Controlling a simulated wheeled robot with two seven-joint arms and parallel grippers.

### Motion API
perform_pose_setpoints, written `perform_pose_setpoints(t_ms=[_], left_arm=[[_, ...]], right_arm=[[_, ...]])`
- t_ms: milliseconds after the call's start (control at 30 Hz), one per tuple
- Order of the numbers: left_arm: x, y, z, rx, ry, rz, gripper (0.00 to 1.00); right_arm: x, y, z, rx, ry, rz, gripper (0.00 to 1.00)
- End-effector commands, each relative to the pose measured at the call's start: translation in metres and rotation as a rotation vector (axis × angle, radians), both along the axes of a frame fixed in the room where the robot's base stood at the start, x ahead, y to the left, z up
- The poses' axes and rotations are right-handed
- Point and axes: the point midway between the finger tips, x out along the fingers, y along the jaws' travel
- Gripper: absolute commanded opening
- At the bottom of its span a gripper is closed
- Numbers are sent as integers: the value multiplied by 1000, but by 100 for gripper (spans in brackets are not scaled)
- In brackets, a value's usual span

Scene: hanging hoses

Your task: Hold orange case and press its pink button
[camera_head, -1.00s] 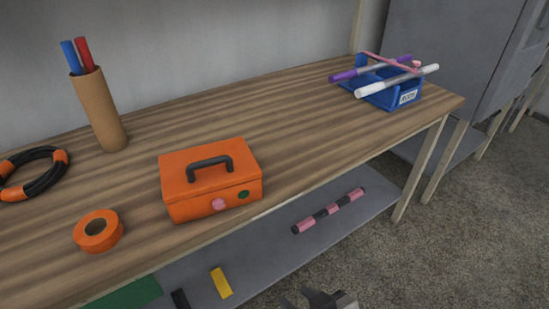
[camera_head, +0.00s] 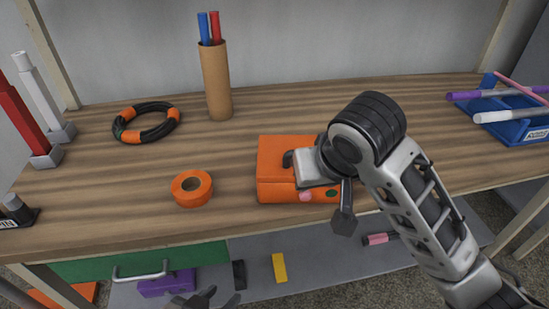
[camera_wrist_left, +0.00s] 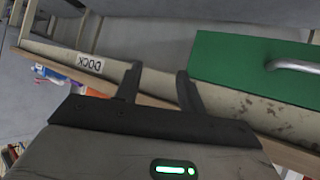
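The orange case (camera_head: 283,182) sits on the wooden workbench in the head view. Its pink button (camera_head: 306,196) and a green button (camera_head: 331,194) show on its front face. My right arm comes in from the right, and its hand covers the case's right part and most of the dark handle. My right gripper (camera_head: 345,218) points down at the case's front right; whether its fingers are parted or touch the case is unclear. My left gripper (camera_head: 208,297) is low at the bottom edge, in front of the bench. In the left wrist view it is open and empty (camera_wrist_left: 157,82).
An orange tape roll (camera_head: 192,188) lies left of the case. A cardboard tube (camera_head: 216,82) with pens and a cable coil (camera_head: 146,122) stand behind. A blue tray (camera_head: 515,125) is at right. A green drawer (camera_head: 105,265) and lower shelf (camera_head: 330,262) are below the benchtop.

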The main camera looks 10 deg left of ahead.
Motion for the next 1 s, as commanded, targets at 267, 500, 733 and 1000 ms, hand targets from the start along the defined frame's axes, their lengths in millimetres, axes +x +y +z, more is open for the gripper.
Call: perform_pose_setpoints(t_ms=[267, 500, 733, 1000], left_arm=[[27, -26, -3, -273, 129, 42, 39], [68, -77, 9, -789, 620, 157, 39], [90, -88, 50, -1023, 1219, 396, 39], [136, -31, 150, -1295, 1636, 873, 39]], right_arm=[[0, 0, 0, 2, 1, 1, 36], [0, 0, 0, 2, -1, 2, 36], [0, 0, 0, 2, -1, 2, 36], [0, 0, 0, 2, -1, 2, 36]])
